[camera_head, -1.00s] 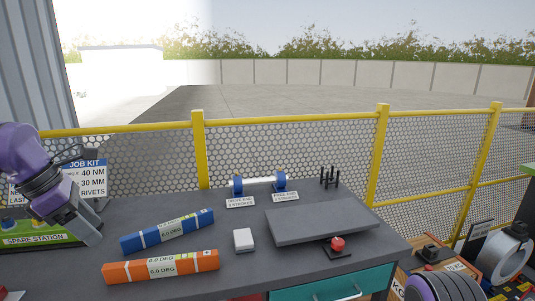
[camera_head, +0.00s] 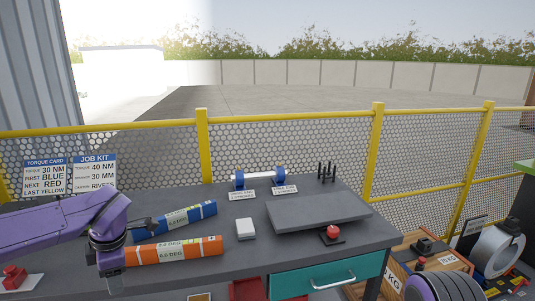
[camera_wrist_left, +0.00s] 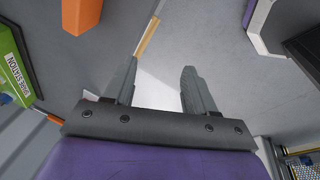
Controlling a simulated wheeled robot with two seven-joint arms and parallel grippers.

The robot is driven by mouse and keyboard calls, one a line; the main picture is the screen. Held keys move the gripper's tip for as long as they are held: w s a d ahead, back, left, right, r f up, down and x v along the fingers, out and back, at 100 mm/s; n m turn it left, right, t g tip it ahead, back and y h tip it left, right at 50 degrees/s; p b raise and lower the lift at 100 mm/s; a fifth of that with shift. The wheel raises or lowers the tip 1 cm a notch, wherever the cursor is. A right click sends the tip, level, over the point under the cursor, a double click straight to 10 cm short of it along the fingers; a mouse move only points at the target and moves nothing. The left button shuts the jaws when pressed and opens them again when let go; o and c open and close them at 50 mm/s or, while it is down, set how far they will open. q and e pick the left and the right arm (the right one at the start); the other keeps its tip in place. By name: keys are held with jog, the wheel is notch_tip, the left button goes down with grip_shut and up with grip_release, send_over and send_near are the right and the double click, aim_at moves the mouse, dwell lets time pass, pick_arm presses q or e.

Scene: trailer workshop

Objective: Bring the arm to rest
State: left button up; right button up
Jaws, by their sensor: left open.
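My left arm (camera_head: 60,228) is purple and reaches in from the left, low over the left part of the grey bench. My left gripper (camera_head: 113,287) hangs downward in front of the left end of the orange bar. In the left wrist view its two grey fingers (camera_wrist_left: 158,82) stand apart, with nothing seen between them. My right gripper is in neither view.
The grey bench (camera_head: 235,268) holds a blue bar (camera_head: 204,211), an orange bar (camera_head: 205,246), a white block (camera_head: 245,229), a grey slab (camera_head: 320,211) and a red button (camera_head: 332,231). A yellow-framed mesh fence (camera_head: 290,118) runs behind.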

pick_arm(q)
jog(key=s+d+f+m+t+y, duration=0.1)
jog(key=s+f+m+y, duration=0.25)
jog(key=f, duration=0.75)
jog(key=s+f+m+t+y, duration=0.2)
jog(key=s+f+m, duration=0.25)
jog(key=f, duration=0.75)
jog(key=s+d+f+m+h, duration=0.2)
jog(key=s+f+m, duration=0.35)
jog(key=s, duration=0.55)
jog(key=s+d+f+m+h, duration=0.25)
jog(key=s+f+m, duration=0.3)
jog(key=s, duration=0.45)
notch_tip(320, 180, down, 10)
jog(key=n+g+b, duration=0.1)
jog(key=b, duration=0.8)
jog(key=shift+s+a+r+b, duration=0.2)
jog(key=shift+s+a+b, duration=0.15)
jog(key=shift+a, duration=0.1)
